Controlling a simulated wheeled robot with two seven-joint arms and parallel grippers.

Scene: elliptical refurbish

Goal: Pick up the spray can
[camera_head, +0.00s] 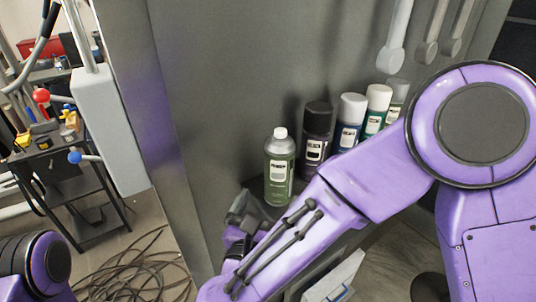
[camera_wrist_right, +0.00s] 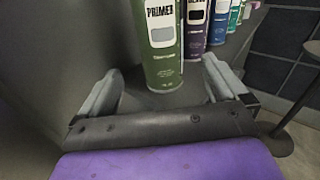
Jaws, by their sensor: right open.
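A green spray can with a white cap (camera_head: 279,168) stands upright on a narrow ledge against a grey panel, at the left end of a row of cans. Its lower part also shows in the right wrist view (camera_wrist_right: 161,45), with part of its label readable. My right gripper (camera_head: 250,207) is low beside the can's base in the head view, partly hidden by my forearm. In the right wrist view my right gripper (camera_wrist_right: 160,76) is open, one finger on each side of the can's lower body, with gaps showing. My left gripper is out of view.
A dark purple can (camera_head: 317,140) stands close right of the green one, then a blue can (camera_head: 350,120), a green-labelled can (camera_head: 376,108) and another partly hidden. Grey handles hang above. Cables (camera_head: 140,275) lie on the floor at left, near a black cart (camera_head: 65,165).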

